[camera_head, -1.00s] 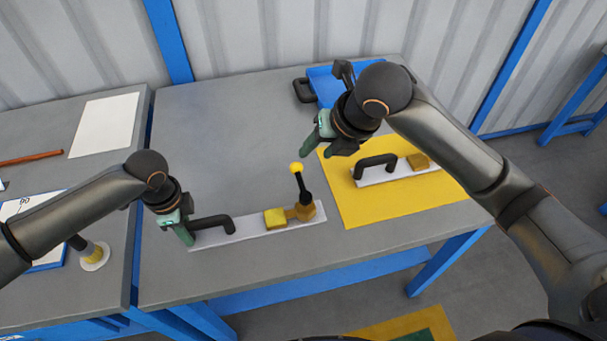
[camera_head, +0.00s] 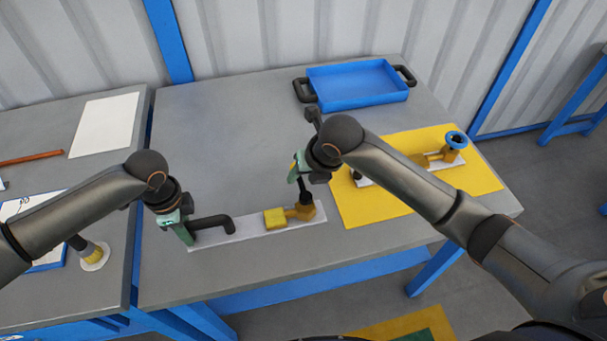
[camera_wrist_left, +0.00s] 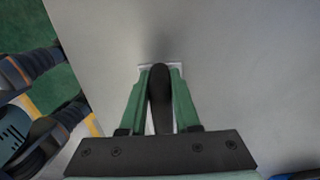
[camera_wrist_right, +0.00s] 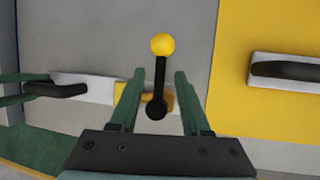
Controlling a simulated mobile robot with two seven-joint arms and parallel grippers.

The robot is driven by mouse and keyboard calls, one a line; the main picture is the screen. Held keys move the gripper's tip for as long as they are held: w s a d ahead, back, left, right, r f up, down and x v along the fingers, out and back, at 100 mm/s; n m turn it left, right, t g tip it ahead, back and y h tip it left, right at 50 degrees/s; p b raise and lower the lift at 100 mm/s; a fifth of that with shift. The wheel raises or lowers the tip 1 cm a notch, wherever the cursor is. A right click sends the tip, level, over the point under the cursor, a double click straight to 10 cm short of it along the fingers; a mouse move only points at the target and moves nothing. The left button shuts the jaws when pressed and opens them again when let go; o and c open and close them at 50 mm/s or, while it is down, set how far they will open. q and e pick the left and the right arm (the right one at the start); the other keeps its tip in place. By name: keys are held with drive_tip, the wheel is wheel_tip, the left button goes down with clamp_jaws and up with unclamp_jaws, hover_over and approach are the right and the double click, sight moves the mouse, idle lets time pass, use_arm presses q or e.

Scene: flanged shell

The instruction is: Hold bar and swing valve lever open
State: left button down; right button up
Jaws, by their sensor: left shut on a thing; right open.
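A white base plate (camera_head: 245,230) lies on the grey table with a black bar handle (camera_head: 215,222) at its left end and a brass valve (camera_head: 301,212) at its right. My left gripper (camera_head: 188,234) is shut on the bar; the left wrist view shows the black bar (camera_wrist_left: 159,100) between its green fingers. The black valve lever (camera_head: 304,185) stands up, its yellow ball partly hidden in the head view. In the right wrist view, the lever (camera_wrist_right: 159,80) with its yellow ball (camera_wrist_right: 161,44) lies between the open fingers of my right gripper (camera_wrist_right: 156,85); contact is not visible.
A yellow mat (camera_head: 370,207) on the right carries a second plate with a blue-wheeled valve (camera_head: 456,140). A blue tray (camera_head: 357,84) with black handles stands at the back. The left-back of the table is clear.

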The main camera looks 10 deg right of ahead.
clamp_jaws()
idle(0.4)
idle(1.1)
